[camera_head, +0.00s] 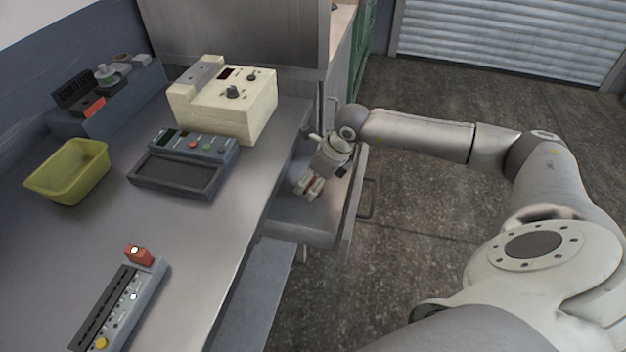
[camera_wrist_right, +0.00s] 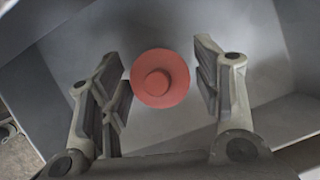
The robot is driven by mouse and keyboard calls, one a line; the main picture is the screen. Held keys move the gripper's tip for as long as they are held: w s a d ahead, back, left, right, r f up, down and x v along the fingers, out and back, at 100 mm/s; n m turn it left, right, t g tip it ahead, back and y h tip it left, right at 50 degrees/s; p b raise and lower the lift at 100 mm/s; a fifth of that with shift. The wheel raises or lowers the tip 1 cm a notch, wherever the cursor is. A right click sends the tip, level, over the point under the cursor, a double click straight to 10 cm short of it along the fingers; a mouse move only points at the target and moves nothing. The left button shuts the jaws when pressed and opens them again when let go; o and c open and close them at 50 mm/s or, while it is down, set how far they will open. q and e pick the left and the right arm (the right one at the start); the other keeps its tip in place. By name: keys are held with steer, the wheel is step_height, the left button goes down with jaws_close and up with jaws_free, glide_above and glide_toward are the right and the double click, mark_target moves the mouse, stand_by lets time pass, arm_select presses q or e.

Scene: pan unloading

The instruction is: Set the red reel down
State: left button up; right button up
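The red reel (camera_wrist_right: 160,80) shows in the right wrist view as a round disc with a raised centre, facing the camera. My right gripper (camera_wrist_right: 163,85) is open, with one finger on each side of the reel and a visible gap on both sides. In the head view the right gripper (camera_head: 309,187) points down into an open grey drawer (camera_head: 300,227), with a bit of red showing at its fingers. The reel appears to be inside the drawer; I cannot tell whether it touches the floor of it. My left gripper is not in view.
The metal worktop (camera_head: 215,240) stands left of the drawer. On it are a cream box with knobs (camera_head: 225,105), a grey control panel with a tray (camera_head: 180,170), a yellow bin (camera_head: 70,172) and a button strip (camera_head: 125,300). The drawer walls are close around my right gripper.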

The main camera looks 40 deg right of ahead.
steer(key=shift+o, duration=0.2)
steer(key=shift+s+d+r, duration=0.1)
steer(key=shift+r, duration=0.4)
steer(key=v, duration=1.1)
steer(key=shift+s+b, duration=0.15)
steer(key=shift+b, duration=0.25)
steer(key=shift+r, duration=0.1)
